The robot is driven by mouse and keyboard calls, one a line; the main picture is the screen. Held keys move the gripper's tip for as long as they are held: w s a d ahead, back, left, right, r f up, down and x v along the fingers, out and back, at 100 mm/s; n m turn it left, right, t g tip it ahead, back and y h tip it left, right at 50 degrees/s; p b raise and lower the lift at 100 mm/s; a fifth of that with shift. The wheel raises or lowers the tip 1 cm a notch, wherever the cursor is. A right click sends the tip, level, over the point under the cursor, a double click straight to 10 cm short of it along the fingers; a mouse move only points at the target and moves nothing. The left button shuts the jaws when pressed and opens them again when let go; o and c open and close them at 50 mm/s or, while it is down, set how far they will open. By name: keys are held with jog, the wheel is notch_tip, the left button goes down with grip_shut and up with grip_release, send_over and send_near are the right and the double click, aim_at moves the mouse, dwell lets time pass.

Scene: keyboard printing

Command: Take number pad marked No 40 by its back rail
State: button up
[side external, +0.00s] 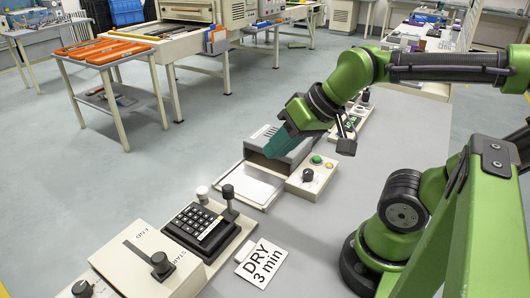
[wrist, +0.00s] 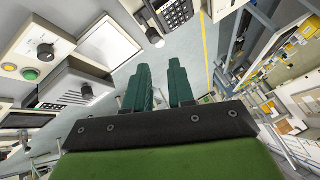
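A black number pad (side external: 200,226) with several keys sits on a cream base on the grey bench in the side view. Its keys also show at the top edge of the wrist view (wrist: 174,12), where it is cut off. I cannot read a No 40 mark on it or make out its back rail. My gripper (side external: 273,150) has teal fingers and hangs above the grey vented machine, beyond the pad and to its right. In the wrist view my gripper (wrist: 161,70) shows a gap between its two fingers, with nothing held.
A lever with a black knob (side external: 228,192) and a white knob (side external: 202,193) stand close to the pad. A cream box with a lever (side external: 145,260) is at front left. A "DRY 3 min" card (side external: 262,262) lies to the right. A button box (side external: 312,178) stands behind.

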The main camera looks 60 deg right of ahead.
jog(key=w+a+f+n+g, duration=0.3)
jog(key=w+a+n+g, duration=0.15)
jog(key=a+n, duration=0.2)
jog(key=n+g+h, duration=0.2)
jog(key=n, duration=1.3)
send_over(221, 236)
jog(key=f, duration=1.2)
jog(key=shift+w+d, duration=0.15)
jog(key=shift+d, duration=0.1)
jog(key=shift+a+f, duration=0.15)
jog(key=shift+f, duration=1.4)
jog(key=shift+a+f, duration=0.1)
jog(key=shift+f, duration=1.4)
grip_shut()
